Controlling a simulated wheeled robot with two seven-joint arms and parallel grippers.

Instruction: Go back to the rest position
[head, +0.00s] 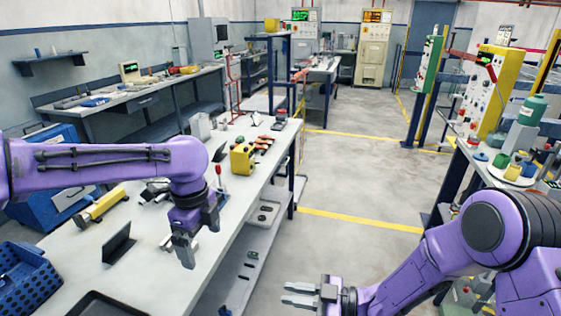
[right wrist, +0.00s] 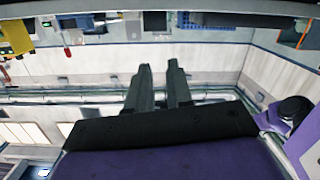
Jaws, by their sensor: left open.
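My left gripper (head: 186,252) hangs from a purple arm that comes in from the left in the head view. It points down over the grey workbench (head: 215,235), open, with nothing seen between its fingers. My right gripper (head: 292,293) is at the bottom middle of the head view, over the open floor and right of the workbench. Its two fingers point left with a gap between them and hold nothing. The right wrist view shows the same two fingers (right wrist: 161,72), apart and empty.
On the workbench are a black angled stand (head: 119,245), a yellow tool (head: 100,205), a yellow box (head: 242,159) and a blue perforated basket (head: 25,275). A bench with bottles and a plate (head: 510,170) stands at right. The floor aisle (head: 360,180) between is clear.

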